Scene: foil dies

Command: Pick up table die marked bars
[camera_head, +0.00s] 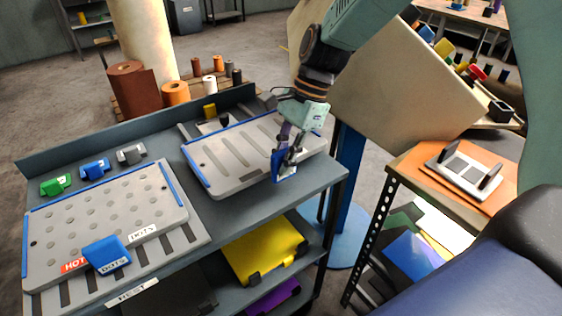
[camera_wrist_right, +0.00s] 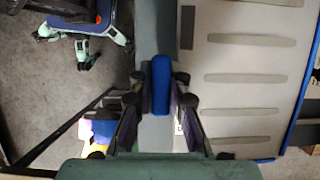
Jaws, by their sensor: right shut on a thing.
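A grey die plate (camera_head: 225,168) with rows of bar-shaped slots and blue edge strips lies on the bench's right part. It also shows at the right in the right wrist view (camera_wrist_right: 245,60). A blue block-like handle (camera_head: 285,174) sits at its front edge; any label on it is unreadable. My right gripper (camera_head: 286,158) is shut on this blue handle, which shows between the fingers in the wrist view (camera_wrist_right: 161,88). A second die plate (camera_head: 100,215) with round dots and a blue handle marked DOTS (camera_head: 107,255) lies at the left. My left gripper is not in view.
Green (camera_head: 56,184), blue (camera_head: 95,168) and grey (camera_head: 131,154) blocks stand along the bench's back. Below is a shelf with a yellow plate (camera_head: 264,249). A blue post (camera_head: 346,185) stands right of the bench. An orange-topped stand (camera_head: 410,165) carries another grey plate (camera_head: 464,174).

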